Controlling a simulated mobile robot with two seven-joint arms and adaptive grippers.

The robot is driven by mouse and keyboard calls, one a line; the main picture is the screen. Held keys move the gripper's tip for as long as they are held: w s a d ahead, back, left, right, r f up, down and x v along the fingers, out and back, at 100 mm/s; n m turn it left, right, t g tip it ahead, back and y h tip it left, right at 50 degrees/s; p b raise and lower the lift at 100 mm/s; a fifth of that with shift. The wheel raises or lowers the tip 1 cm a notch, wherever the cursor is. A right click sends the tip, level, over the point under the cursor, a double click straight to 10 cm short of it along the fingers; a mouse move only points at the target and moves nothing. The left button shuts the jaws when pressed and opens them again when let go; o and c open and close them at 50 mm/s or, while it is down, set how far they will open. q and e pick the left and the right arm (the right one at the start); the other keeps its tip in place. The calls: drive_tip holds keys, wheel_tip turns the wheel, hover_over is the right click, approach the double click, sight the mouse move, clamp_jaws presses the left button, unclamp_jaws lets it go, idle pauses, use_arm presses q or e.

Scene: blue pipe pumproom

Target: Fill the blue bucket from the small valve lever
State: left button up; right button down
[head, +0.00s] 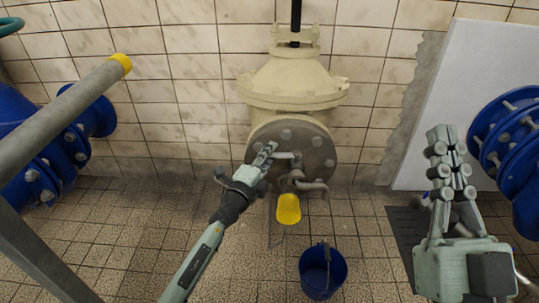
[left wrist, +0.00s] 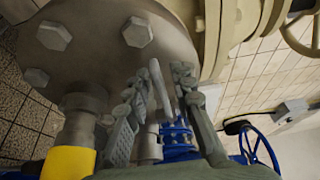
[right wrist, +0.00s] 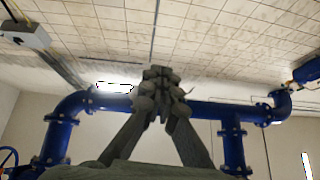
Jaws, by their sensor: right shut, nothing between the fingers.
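The blue bucket (head: 322,275) stands on the tiled floor, below and a little right of the yellow-ended outlet pipe (head: 288,208). No water shows at the outlet. The grey small valve lever (head: 290,156) sits on the fitting in front of the round flange. My left gripper (head: 268,152) is at the lever. In the left wrist view its fingers (left wrist: 158,88) are apart, with the lever's bar (left wrist: 161,92) between them; contact with it is not clear. My right gripper (head: 446,150) is raised at the right, shut and empty, away from bucket and lever.
The cream valve body (head: 292,80) and bolted flange (head: 310,150) are close behind my left gripper. Blue pipes stand at the left (head: 60,150) and right (head: 510,130). A dark floor grate (head: 403,228) lies right of the bucket. Floor left of the bucket is clear.

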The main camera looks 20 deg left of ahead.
use_arm(q)
clamp_jaws()
